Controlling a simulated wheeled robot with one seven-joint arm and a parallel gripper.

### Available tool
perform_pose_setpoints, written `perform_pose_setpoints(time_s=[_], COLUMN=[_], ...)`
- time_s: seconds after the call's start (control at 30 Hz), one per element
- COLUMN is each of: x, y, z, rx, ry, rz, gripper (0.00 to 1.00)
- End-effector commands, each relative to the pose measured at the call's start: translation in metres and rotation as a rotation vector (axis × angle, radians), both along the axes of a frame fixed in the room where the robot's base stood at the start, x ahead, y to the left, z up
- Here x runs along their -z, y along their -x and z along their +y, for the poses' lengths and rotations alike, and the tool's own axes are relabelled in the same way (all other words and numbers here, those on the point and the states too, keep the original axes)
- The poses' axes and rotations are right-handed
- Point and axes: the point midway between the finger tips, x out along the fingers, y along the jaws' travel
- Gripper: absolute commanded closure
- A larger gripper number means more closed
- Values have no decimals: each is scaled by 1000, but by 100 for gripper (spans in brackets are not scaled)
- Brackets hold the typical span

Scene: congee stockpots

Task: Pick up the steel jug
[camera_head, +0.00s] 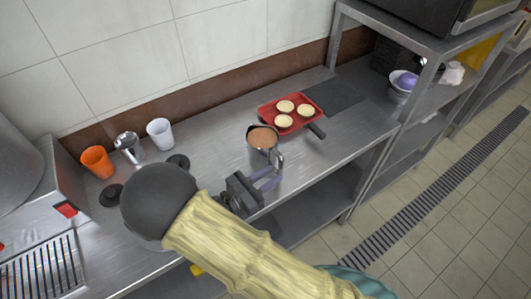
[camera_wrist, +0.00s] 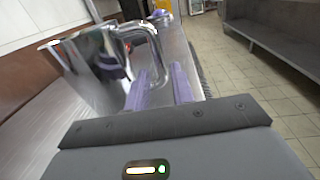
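The steel jug (camera_head: 262,155) stands upright on the steel counter, filled with something brown. It also shows in the wrist view (camera_wrist: 92,72), large and shiny, with its looped handle (camera_wrist: 155,48) on the right. My gripper (camera_head: 268,179) is just in front of the jug, on its handle side, with purple fingers pointing towards the handle. In the wrist view my gripper (camera_wrist: 162,85) is open, and the lower part of the handle appears in line with the gap between the fingers. I cannot tell whether either finger touches it.
A red tray (camera_head: 264,109) with three pale round items lies behind the jug. An orange cup (camera_head: 97,162), a small steel vessel (camera_head: 129,147) and a white cup (camera_head: 160,134) stand at the left back. A shelf unit (camera_head: 410,95) stands right. The counter's front edge is close.

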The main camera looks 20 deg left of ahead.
Motion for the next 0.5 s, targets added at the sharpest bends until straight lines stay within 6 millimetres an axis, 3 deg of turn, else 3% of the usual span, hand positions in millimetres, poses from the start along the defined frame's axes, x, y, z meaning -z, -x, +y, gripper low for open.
perform_pose_setpoints(time_s=[0.3,0.5], x=[-1,0], y=[-38,-48], z=[-29,-36], rx=[5,2], ry=[2,1], rz=[0,0], gripper=[76,76])
